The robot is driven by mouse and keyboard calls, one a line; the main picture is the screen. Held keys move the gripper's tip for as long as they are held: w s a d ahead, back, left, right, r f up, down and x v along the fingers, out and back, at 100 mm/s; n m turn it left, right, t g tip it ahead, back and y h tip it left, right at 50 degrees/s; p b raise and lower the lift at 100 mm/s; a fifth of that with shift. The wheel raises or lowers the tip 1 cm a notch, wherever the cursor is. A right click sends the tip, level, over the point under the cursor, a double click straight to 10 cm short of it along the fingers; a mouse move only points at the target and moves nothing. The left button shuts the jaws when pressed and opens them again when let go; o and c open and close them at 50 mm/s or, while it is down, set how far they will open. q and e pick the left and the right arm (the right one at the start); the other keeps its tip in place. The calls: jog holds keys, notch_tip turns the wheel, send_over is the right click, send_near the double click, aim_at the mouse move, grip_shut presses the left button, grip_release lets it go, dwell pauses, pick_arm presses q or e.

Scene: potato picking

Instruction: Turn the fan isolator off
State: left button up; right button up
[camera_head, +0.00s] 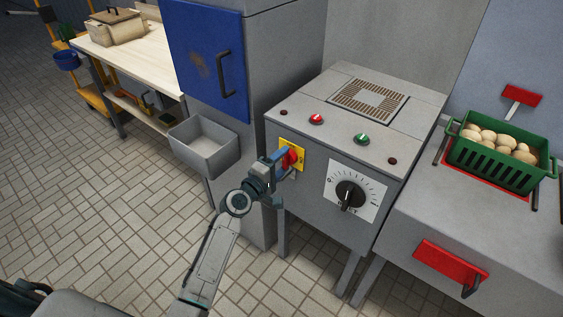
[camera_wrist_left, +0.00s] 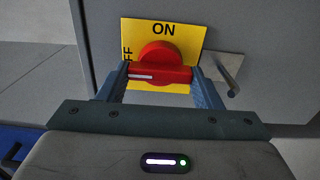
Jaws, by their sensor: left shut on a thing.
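The fan isolator is a red rotary knob (camera_head: 291,158) on a yellow plate (camera_head: 299,150) at the left of the grey cabinet's front. My left gripper (camera_head: 284,162) reaches it from the front left. In the left wrist view its two blue-grey fingers stand either side of the red knob (camera_wrist_left: 160,75), shut on its bar. The plate (camera_wrist_left: 188,33) reads ON at the top and OFF, partly covered, at the left. The bar lies level, with its white mark at the left end, toward OFF. My right gripper is not in view.
A black dial (camera_head: 350,195) is right of the isolator. Red (camera_head: 316,119) and green (camera_head: 362,139) controls sit on the cabinet top. A grey bin (camera_head: 205,147) hangs to the left. A green crate of potatoes (camera_head: 492,165) stands at the right. The tiled floor at left is clear.

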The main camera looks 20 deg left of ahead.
pick_arm(q)
jog(key=o, duration=1)
jog(key=shift+s+a, duration=0.1)
jog(key=shift+s, duration=0.15)
jog(key=shift+b+v, duration=0.5)
jog(key=shift+v, duration=4.6)
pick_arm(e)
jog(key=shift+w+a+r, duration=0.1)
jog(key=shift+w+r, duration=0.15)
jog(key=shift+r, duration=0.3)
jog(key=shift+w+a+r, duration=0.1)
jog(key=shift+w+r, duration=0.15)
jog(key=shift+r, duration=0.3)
